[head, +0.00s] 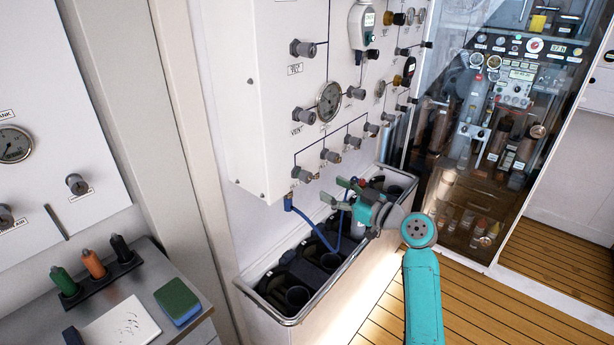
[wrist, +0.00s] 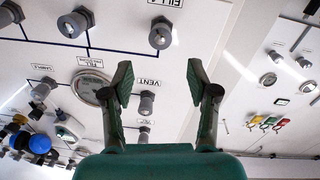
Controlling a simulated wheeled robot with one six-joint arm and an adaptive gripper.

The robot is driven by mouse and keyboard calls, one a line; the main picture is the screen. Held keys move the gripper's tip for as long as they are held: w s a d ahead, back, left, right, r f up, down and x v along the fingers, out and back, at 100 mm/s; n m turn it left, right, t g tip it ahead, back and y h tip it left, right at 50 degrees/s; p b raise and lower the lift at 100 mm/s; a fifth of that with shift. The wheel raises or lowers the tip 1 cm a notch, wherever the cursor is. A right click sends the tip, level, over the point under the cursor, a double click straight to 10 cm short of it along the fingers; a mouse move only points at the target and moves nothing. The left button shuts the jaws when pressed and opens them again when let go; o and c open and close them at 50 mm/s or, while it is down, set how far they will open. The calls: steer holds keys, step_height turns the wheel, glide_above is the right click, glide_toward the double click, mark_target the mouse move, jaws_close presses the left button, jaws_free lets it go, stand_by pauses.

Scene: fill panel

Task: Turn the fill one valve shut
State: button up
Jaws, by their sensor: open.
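The white fill panel (head: 262,110) carries a bottom row of grey knob valves joined by dark blue lines. The leftmost bottom valve (head: 303,174) also shows in the wrist view (wrist: 161,35). Its label begins with FILL, but I cannot read the number surely. Another row valve (head: 330,156) sits to its right. My gripper (head: 335,192) is open and empty, just below and right of the leftmost bottom valve. In the wrist view its two fingers (wrist: 160,80) stand apart with nothing between them, and the leftmost valve lies beyond the tips. No valve is touched there.
A blue hose (head: 318,235) hangs from the panel into a trough (head: 291,320) of black cylinders below my gripper. A gauge (head: 329,101) and VENT valve (head: 304,116) sit higher. A metal bench (head: 190,335) stands left, and a glass-fronted cabinet (head: 470,200) right.

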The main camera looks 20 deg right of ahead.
mark_target(309, 177)
steer(key=x, duration=0.9)
steer(key=shift+w+a, duration=0.2)
steer(key=shift+w, duration=0.1)
jaws_close()
